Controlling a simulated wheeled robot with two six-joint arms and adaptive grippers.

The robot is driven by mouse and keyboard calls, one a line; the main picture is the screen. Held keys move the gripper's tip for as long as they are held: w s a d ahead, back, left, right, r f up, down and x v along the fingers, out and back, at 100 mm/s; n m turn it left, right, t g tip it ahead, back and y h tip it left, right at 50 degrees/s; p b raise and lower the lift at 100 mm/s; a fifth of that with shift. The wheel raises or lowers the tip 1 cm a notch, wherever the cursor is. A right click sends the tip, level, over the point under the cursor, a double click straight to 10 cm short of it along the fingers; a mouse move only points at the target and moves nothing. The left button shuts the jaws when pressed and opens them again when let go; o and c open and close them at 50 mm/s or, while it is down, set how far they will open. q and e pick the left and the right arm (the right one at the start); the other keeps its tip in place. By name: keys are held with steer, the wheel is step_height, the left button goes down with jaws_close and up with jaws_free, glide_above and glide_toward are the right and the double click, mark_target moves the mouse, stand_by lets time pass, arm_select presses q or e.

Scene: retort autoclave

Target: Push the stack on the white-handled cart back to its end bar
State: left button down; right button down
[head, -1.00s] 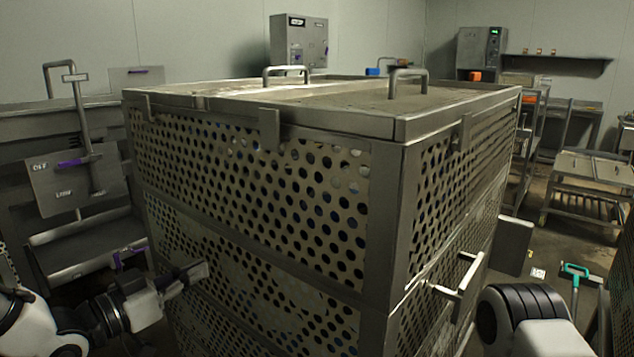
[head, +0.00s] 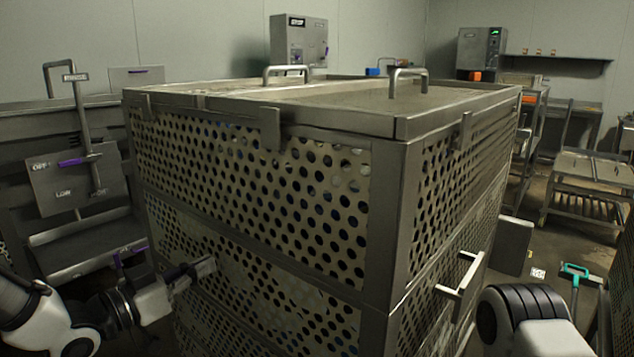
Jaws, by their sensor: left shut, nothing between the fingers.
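A tall stack of perforated metal baskets (head: 385,225) fills the middle of the head view, with a flat lid and two bent handles on top. My left gripper (head: 208,266) is shut and empty, at the lower left of the stack's near perforated face. Its tips are at or very close to that face; I cannot tell if they touch. A pale handle bar (head: 462,280) stands out at the stack's right side. The cart under the stack and its end bar are hidden. My right arm shows at the lower right, but its gripper is out of view.
A panel with a lever (head: 75,180) stands close on the left. A wall box (head: 299,40) is behind the stack. On the right are a metal rack (head: 590,185) and a green-handled item (head: 575,270), with some open floor between them and the stack.

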arm_select(q)
steer(key=shift+w+d, duration=0.1)
steer(key=shift+w, duration=0.05)
stand_by(0.5)
steer(key=shift+w+d, duration=0.2)
steer(key=shift+w, duration=0.15)
steer(key=shift+r, duration=0.2)
